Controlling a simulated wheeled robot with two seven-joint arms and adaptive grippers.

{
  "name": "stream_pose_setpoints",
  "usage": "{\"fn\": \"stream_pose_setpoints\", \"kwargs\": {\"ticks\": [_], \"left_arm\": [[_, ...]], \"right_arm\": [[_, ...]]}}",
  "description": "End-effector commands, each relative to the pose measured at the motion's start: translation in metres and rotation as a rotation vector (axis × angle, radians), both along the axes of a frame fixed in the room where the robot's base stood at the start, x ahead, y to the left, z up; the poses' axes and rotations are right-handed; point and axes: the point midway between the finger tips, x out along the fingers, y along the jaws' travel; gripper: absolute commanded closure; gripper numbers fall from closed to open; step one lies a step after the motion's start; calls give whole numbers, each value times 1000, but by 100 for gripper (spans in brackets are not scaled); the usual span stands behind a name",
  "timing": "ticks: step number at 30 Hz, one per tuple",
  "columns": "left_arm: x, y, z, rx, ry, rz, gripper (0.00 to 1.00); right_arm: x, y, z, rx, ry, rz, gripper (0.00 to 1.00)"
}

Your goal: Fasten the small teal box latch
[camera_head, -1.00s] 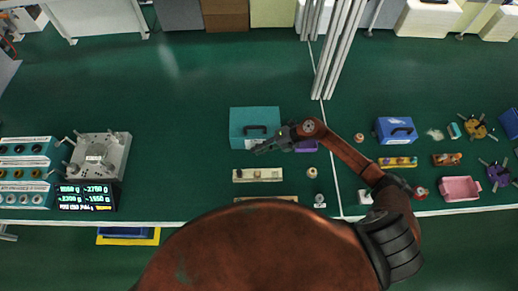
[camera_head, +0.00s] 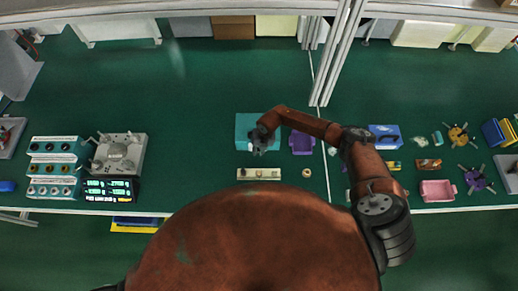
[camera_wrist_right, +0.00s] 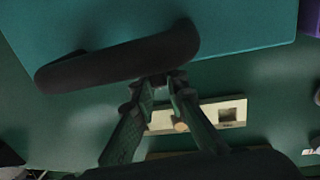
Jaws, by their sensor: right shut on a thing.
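The small teal box (camera_head: 244,128) stands on the green table, left of the purple bin. In the right wrist view the teal box (camera_wrist_right: 240,25) fills the top, with its dark carrying handle (camera_wrist_right: 115,60) across its front. My right gripper (camera_head: 261,139) is at the front of the box. In the wrist view its fingertips (camera_wrist_right: 160,84) come together just under the handle, shut on a small dark part there, which I take for the latch. The fingers and handle hide most of it, so its position cannot be told. My left gripper is not in view.
A cream block with recesses (camera_head: 258,174) lies in front of the box. The purple bin (camera_head: 302,143) is close on the right. A blue case (camera_head: 385,133) and a pink tray (camera_head: 438,190) are farther right.

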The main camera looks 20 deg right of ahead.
Motion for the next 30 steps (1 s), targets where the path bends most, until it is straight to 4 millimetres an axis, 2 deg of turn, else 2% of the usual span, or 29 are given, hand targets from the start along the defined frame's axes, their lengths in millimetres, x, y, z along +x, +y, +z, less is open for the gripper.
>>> {"fn": "stream_pose_setpoints", "kwargs": {"ticks": [10,26,27,30], "left_arm": [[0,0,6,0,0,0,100],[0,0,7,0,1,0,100],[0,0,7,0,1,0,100],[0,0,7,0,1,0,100]], "right_arm": [[2,2,0,-139,39,0,100],[1,2,-1,-163,48,0,100],[1,2,-1,-163,48,0,86],[1,2,-1,-162,48,0,80]]}}
